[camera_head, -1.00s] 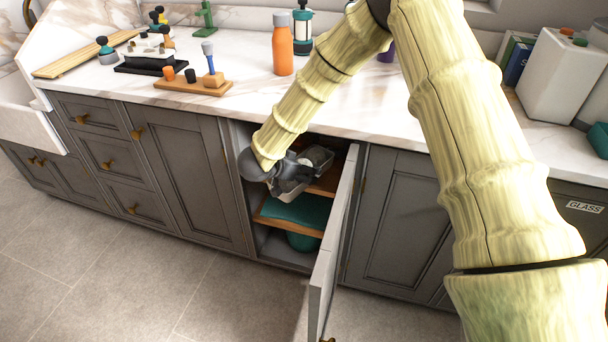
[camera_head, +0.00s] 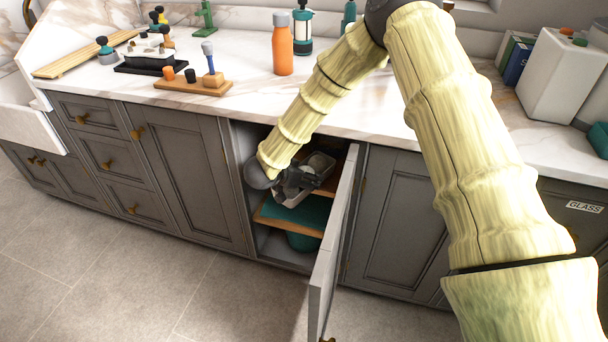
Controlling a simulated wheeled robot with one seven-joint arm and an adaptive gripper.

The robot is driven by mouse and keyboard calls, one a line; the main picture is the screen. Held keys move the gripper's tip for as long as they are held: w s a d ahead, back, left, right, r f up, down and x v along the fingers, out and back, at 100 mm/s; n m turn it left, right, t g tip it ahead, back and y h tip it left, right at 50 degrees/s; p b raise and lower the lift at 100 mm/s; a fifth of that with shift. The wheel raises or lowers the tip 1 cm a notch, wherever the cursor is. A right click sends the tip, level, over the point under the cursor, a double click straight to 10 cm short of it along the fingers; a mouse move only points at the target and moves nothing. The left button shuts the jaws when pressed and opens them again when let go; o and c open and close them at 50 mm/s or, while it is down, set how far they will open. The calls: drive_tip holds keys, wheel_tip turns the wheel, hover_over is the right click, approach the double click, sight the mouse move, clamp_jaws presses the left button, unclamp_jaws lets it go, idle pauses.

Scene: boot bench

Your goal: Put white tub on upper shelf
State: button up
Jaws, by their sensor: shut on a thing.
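My gripper (camera_head: 296,182) reaches into the open cabinet and is shut on the white tub (camera_head: 322,166). The tub is a pale, open-topped container with something in it, partly hidden by my gripper. It is at the height of the wooden upper shelf (camera_head: 328,186), near its front; I cannot tell whether it touches the shelf.
The cabinet door (camera_head: 336,250) stands open to the right of the opening. The marble worktop (camera_head: 330,118) is above, with an orange bottle (camera_head: 282,46) near the cabinet. The floor in front is clear.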

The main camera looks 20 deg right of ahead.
drive_tip(key=o, duration=1.2)
drive_tip(key=shift+r, duration=0.15)
drive_tip(key=v, duration=1.2)
drive_tip(key=shift+r, duration=0.1)
